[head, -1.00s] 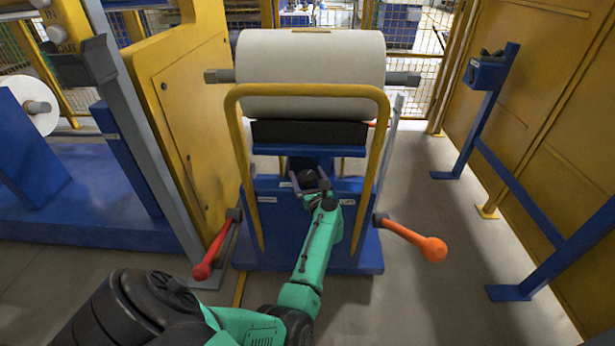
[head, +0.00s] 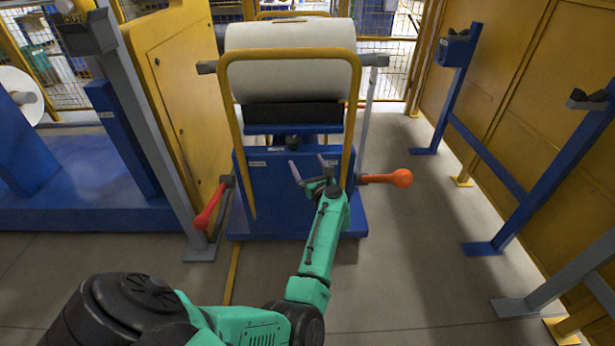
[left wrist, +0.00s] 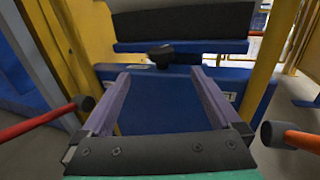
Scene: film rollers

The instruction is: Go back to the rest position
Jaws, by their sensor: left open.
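My left gripper (head: 308,171) is open and empty in front of the blue cart (head: 270,205). In the left wrist view its two purple fingers (left wrist: 160,80) stand wide apart, with the blue cart panel (left wrist: 160,108) and a black knob (left wrist: 161,55) beyond them. No contact with the knob shows. The green left arm comes in from the lower left of the head view. My right gripper is not in view.
The cart carries a large white roll (head: 290,62) behind a yellow hoop frame (head: 289,55). A red handle (head: 207,206) and an orange handle (head: 390,178) stick out beside it. A blue stand (head: 490,150) is at right. Floor in front is clear.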

